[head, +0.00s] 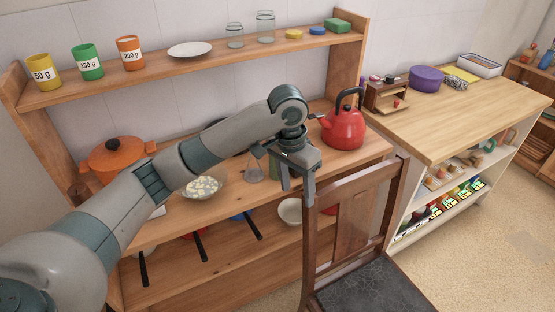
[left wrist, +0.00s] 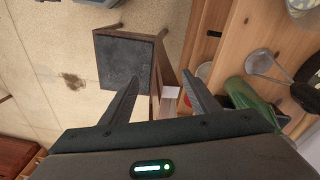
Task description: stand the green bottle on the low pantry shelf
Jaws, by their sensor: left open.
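A green bottle (left wrist: 250,104) shows in the left wrist view, right of the fingers and partly cut off by my gripper body. My left gripper (head: 296,196) is open and empty, pointing down at the counter's front edge near the chair back. In the left wrist view the open fingers (left wrist: 158,78) have nothing between them. The dresser's low shelf (head: 225,262) runs under the counter. My right gripper is not in view.
A wooden chair (head: 352,220) stands close in front of the dresser, right beside my left gripper. A red kettle (head: 344,128), an orange pot (head: 115,158) and a glass bowl (head: 202,187) stand on the counter. A white bowl (head: 290,211) and pans occupy the low shelf.

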